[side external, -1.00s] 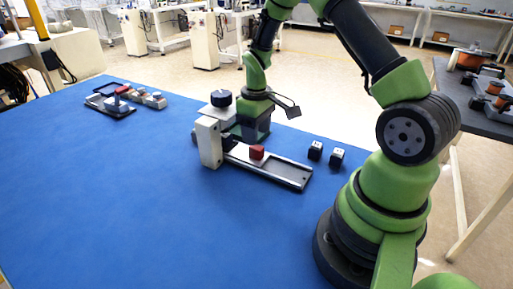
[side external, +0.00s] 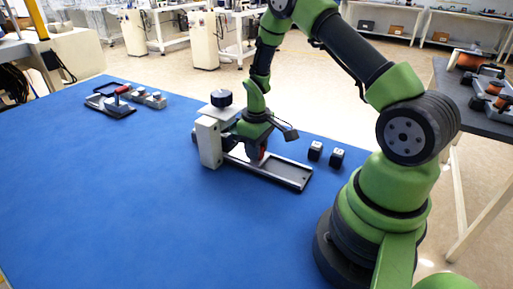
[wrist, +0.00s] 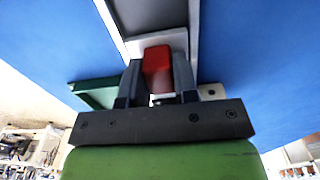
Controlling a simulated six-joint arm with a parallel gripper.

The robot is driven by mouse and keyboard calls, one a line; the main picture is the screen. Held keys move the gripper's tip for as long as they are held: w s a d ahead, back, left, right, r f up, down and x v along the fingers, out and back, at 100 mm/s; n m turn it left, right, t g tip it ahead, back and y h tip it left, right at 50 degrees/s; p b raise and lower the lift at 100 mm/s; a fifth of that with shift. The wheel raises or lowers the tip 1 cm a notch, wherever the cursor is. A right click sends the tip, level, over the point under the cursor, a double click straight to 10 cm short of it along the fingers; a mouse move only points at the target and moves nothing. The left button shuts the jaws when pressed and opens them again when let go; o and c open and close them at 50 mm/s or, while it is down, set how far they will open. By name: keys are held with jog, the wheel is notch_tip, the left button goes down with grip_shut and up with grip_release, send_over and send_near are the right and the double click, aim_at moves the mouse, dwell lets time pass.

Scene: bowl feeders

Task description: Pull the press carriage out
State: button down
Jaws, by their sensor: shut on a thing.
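The press stands on the blue table, with a light upright frame (side external: 208,143) and a black round knob (side external: 221,98) on top. A long rail with a dark channel (side external: 290,174) runs out from its foot toward the lower right. The red handle (wrist: 157,66) of the carriage is near the press end of this rail. My gripper (wrist: 157,82) is shut on the red handle, with one dark finger on each side. In the side view my gripper (side external: 257,152) is low over the rail, close beside the press. It hides most of the handle and the carriage.
A fixture with a red-topped handle (side external: 110,105) sits at the far left of the table. The table front is clear.

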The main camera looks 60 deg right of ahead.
jog(key=s, duration=1)
jog(key=shift+s, duration=0.25)
jog(key=c, duration=0.9)
grip_release()
jog(key=shift+r, duration=0.45)
notch_tip(320, 180, up, 9)
